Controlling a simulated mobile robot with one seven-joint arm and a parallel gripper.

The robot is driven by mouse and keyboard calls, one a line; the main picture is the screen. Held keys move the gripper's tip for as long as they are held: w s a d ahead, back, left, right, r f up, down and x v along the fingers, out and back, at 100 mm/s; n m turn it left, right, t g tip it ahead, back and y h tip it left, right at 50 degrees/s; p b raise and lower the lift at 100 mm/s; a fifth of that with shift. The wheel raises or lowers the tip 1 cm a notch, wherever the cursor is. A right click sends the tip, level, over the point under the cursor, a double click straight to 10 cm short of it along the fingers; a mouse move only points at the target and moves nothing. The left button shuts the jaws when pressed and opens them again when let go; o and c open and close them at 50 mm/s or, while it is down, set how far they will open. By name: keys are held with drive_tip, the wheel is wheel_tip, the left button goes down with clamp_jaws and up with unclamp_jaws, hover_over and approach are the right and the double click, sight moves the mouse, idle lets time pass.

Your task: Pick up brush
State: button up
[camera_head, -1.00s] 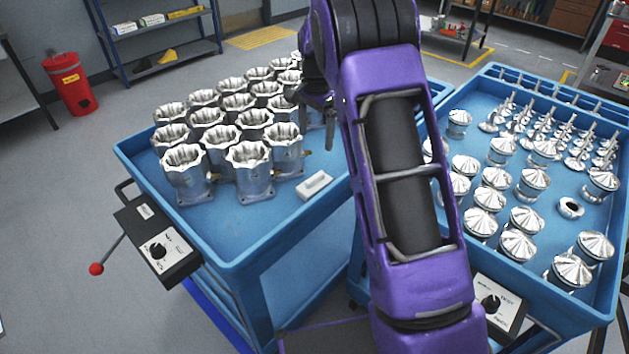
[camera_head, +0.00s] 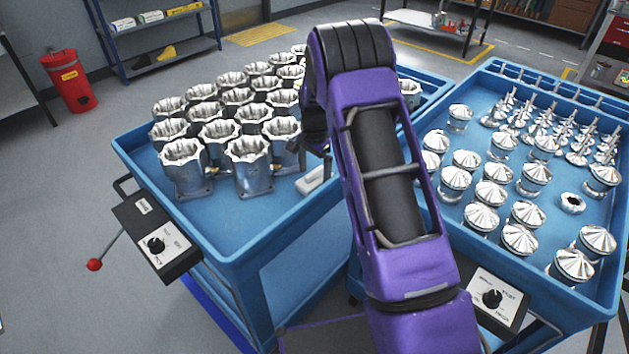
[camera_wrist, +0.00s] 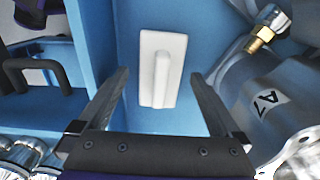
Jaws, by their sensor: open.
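The brush (camera_head: 312,181) is a small white block with a raised ridge, lying on the blue left cart (camera_head: 225,226) near its right edge. My purple arm partly hides it in the head view. In the wrist view the brush (camera_wrist: 162,69) lies flat beyond and between the two fingertips. My gripper (camera_wrist: 158,73) is open and empty, its fingers on either side of the brush's near end and apart from it. In the head view the gripper (camera_head: 327,165) is mostly hidden beside my arm, just above the brush.
Silver housings (camera_head: 249,170) stand in rows left of the brush; one labelled A7 (camera_wrist: 268,102) is close to the right finger in the wrist view. The cart's raised edge is close on the left. A second blue cart (camera_head: 465,252) holds conical metal parts.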

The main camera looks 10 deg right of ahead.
sight(315, 171)
drive_tip(key=shift+f, duration=0.6)
drive_tip(key=c, duration=1.5)
wheel_tip(315, 171, up, 10)
drive_tip(key=shift+r+p, duration=0.1)
drive_tip(key=shift+p, duration=0.25)
drive_tip(key=o, duration=0.9)
drive_tip(key=c, duration=0.6)
drive_tip(key=shift+c, duration=0.2)
